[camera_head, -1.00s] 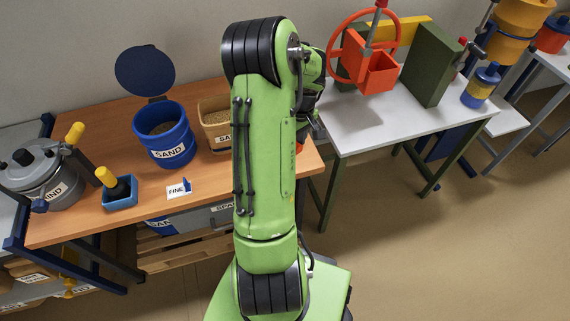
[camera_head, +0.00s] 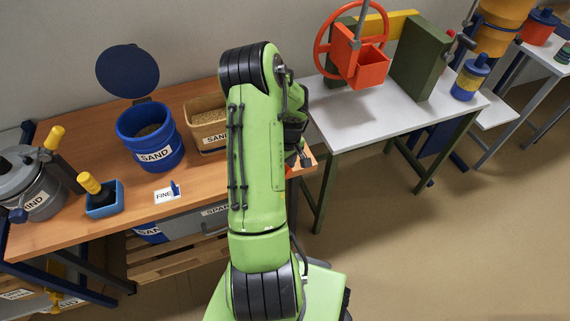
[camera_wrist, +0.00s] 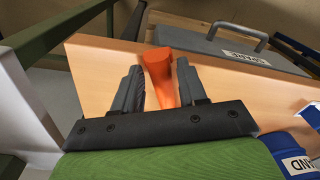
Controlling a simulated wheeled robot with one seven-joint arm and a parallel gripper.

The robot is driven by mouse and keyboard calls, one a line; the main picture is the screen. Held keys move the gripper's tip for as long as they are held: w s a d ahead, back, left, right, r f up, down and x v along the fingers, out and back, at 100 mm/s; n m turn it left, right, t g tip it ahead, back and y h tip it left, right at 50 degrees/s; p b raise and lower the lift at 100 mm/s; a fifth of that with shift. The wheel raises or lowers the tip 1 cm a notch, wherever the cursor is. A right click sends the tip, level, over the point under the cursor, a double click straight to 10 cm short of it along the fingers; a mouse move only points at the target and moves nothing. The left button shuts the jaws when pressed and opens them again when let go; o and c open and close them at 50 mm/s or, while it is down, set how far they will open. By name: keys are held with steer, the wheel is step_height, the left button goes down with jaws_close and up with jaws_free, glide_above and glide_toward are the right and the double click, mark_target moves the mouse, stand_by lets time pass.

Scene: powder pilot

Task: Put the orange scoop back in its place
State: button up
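The orange scoop (camera_wrist: 160,75) shows in the wrist view as an orange tapered piece between the two grey fingers of my gripper (camera_wrist: 160,68). Narrow gaps show beside it, so the fingers look open around it. Its far end and most of its shape are hidden. In the head view my gripper (camera_head: 304,156) is at the right end of the wooden table (camera_head: 215,180), mostly behind my arm. A small orange patch (camera_head: 296,170) shows beneath it. I cannot tell whether the scoop touches the table.
On the wooden table stand a blue SAND bucket (camera_head: 150,140) with its lid raised, a tan bin (camera_head: 208,125), a FINE card (camera_head: 166,195) and a blue holder with a brush (camera_head: 103,198).

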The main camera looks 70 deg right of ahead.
steer(key=shift+o, duration=1.3)
step_height(320, 180, up, 12)
steer(key=p, duration=0.3)
steer(key=shift+s+r, duration=0.2)
steer(key=shift+s, duration=0.2)
